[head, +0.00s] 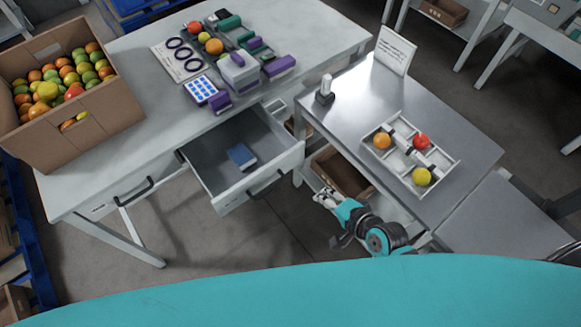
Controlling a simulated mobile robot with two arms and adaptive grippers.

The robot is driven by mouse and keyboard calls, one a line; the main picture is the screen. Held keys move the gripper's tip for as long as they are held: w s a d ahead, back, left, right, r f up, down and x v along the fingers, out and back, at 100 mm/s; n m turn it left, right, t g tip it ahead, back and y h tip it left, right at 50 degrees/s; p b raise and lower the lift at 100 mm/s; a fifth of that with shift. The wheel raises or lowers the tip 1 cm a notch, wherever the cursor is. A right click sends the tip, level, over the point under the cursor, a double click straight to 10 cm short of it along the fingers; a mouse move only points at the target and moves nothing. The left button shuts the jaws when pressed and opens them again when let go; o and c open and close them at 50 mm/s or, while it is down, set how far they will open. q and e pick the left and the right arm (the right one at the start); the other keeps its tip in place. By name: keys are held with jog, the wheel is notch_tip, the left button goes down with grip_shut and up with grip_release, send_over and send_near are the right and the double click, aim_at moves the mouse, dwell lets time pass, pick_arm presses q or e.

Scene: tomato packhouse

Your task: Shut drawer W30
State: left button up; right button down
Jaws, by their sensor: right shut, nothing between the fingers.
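An open drawer (262,190) sticks out from the front of the grey table, with a dark handle (268,184) on its front. I cannot read a W30 label on it. A small blue item (241,157) lies on the drawer floor. My right gripper (320,194) is shut and empty. It is to the right of the drawer front and apart from the handle. A second drawer (110,205), farther left under the same table, looks shut. My left gripper is not in view.
On the table (140,65) stand a cardboard box (110,110) of tomatoes, a keypad (201,90) and several small tools. A metal bench (460,150) at right carries a divided tray (447,177) of fruit. Floor in front of the drawer is clear.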

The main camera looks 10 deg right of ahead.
notch_tip(320, 180, up, 3)
jog(key=a, duration=0.1)
send_near(284, 162)
notch_tip(284, 162, down, 4)
jog(key=w, duration=0.2)
jog(key=shift+w+a+f+m+t+y, duration=0.1)
jog(key=shift+w+a+m+t+y, duration=0.25)
jog(key=shift+w+a, duration=0.8)
jog(key=shift+w, duration=0.25)
